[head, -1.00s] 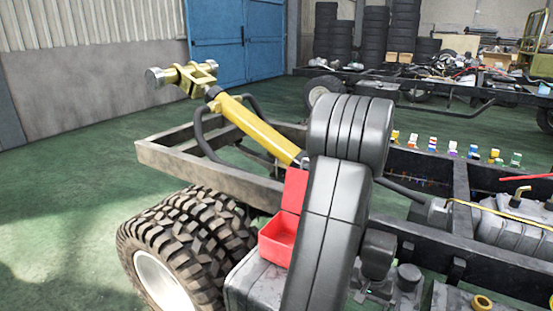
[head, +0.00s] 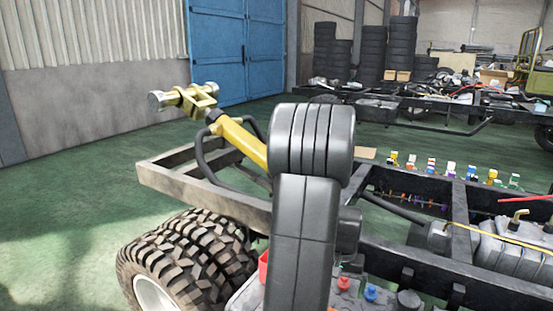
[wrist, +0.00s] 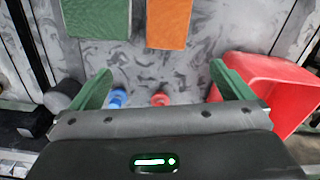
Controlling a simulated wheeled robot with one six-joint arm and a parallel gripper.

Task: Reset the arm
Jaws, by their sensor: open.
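My gripper (wrist: 162,84) is open in the wrist view, its two green fingers spread wide with nothing between them at the tips. It hangs above a grey mottled surface (wrist: 190,65). A blue cap (wrist: 117,97) and a red cap (wrist: 160,99) show between the fingers and the palm edge. In the head view my dark arm fills the middle and hides the gripper. A red open box (wrist: 275,85) is right of the fingers in the wrist view; only a sliver of it (head: 263,266) shows beside my arm in the head view.
A green panel (wrist: 97,18) and an orange panel (wrist: 169,22) lie ahead in the wrist view. The truck chassis frame (head: 205,193), its tyres (head: 185,260) and a yellow rod (head: 240,143) surround my arm. Green floor (head: 65,190) is clear at left.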

